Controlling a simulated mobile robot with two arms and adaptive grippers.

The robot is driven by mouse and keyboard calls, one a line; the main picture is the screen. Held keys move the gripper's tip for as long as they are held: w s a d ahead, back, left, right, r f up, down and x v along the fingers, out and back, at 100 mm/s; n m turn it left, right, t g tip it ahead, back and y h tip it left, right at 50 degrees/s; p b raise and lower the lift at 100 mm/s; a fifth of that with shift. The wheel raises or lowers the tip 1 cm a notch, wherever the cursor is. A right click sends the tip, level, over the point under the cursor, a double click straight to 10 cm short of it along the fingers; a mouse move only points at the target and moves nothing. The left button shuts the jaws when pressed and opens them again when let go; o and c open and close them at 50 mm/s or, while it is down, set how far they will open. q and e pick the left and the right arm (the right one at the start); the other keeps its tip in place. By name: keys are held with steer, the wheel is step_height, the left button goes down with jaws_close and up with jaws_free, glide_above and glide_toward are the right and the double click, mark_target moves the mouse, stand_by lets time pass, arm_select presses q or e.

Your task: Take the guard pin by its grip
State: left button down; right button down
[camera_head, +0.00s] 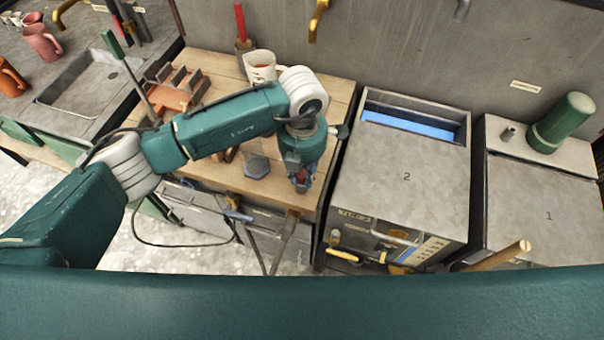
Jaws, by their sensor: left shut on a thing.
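My left arm comes in from the left and reaches over the wooden bench (225,70). My left gripper (301,184) points down at the bench's front right edge. My right gripper is not in view.
A white mug (261,66) and a red-handled tool in a holder (243,47) stand at the bench's back. A grey hexagonal block (257,166) lies left of the gripper. Metal cabinet 2 (400,190) and cabinet 1 (540,205) stand to the right.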

arm_select(q)
step_height(320, 180, up, 20)
steer(key=b, duration=0.5)
steer(key=shift+b, duration=0.3)
steer(key=shift+a+f, duration=0.1)
steer(key=shift+f, duration=0.05)
